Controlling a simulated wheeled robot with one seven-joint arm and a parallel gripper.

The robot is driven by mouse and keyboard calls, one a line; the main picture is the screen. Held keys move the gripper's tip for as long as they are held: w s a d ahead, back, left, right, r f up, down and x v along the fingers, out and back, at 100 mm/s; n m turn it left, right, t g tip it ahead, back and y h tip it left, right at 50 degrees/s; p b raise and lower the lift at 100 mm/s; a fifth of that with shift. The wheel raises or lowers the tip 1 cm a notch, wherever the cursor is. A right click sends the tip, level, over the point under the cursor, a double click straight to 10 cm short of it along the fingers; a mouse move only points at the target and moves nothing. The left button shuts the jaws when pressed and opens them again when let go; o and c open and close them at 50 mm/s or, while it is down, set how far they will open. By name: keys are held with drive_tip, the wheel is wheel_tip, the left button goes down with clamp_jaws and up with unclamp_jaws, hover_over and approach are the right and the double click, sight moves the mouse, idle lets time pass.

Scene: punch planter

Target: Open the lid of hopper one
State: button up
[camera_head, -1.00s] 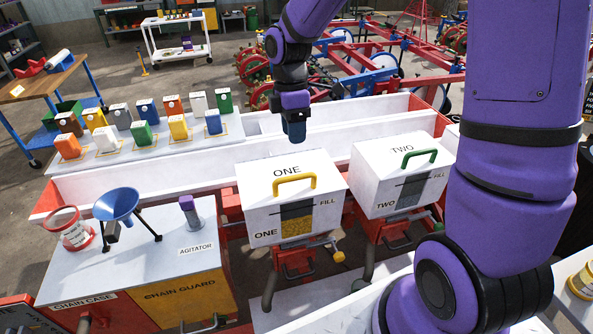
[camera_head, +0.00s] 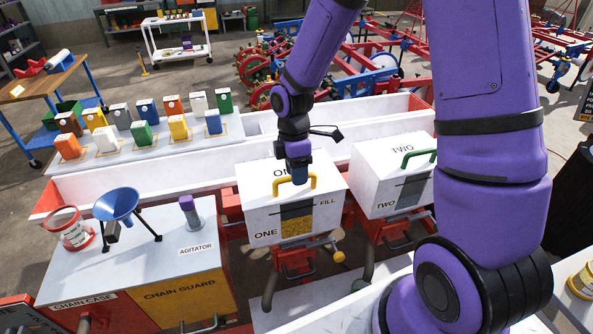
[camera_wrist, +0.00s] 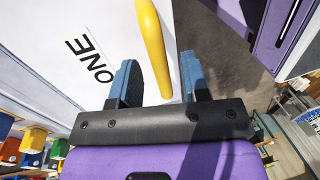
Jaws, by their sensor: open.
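Hopper one (camera_head: 270,222) is a white box marked ONE, with a window that shows yellow grain. Its lid (camera_head: 255,180) lies shut on top and carries a yellow handle (camera_head: 311,182). My gripper (camera_head: 299,178) is low over the lid, just behind the handle. In the wrist view my gripper (camera_wrist: 160,80) is open, with blue fingers. The ONE label (camera_wrist: 90,58) lies left of the fingers.
Hopper two (camera_head: 392,190) with a green handle (camera_head: 419,157) stands close on the right. The agitator post (camera_head: 190,210) and blue funnel (camera_head: 118,204) stand at the left. A long white trough (camera_head: 150,180) and rows of coloured boxes lie behind.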

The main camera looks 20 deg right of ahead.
drive_tip(key=shift+c, duration=0.3)
clamp_jaws()
drive_tip(key=shift+w+r, duration=0.1)
drive_tip(key=shift+r, duration=0.05)
